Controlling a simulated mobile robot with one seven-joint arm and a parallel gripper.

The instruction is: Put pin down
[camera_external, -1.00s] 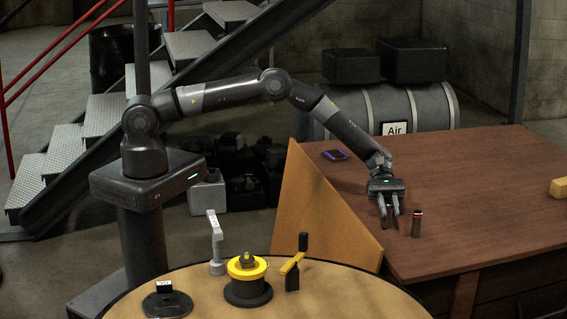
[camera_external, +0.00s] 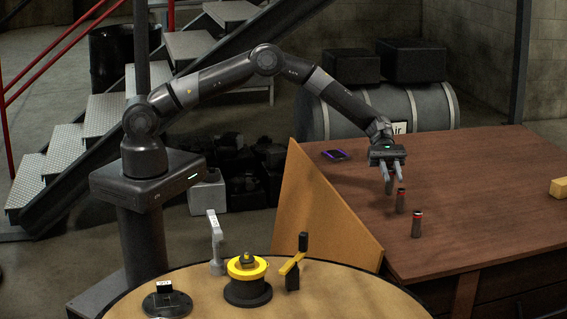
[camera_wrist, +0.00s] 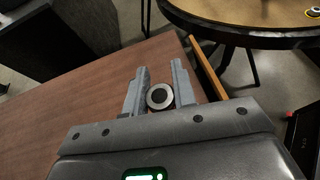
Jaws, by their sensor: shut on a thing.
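My gripper (camera_external: 393,184) is over the near left part of the brown wooden table, its fingers pointing down. A dark pin with a red band near its top (camera_external: 401,201) shows upright at the fingertips in the external view. In the wrist view, the pin's end (camera_wrist: 159,96) is a pale ring with a dark centre between the two fingers of my gripper (camera_wrist: 160,70), which are shut on it. I cannot tell whether its lower end touches the table. A second, similar pin (camera_external: 416,224) stands upright on the table just nearer and to the right.
A dark purple-edged item (camera_external: 334,155) lies at the back left. A slanted wooden panel (camera_external: 320,210) borders the table's left side. A round table (camera_external: 350,297) stands in front.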

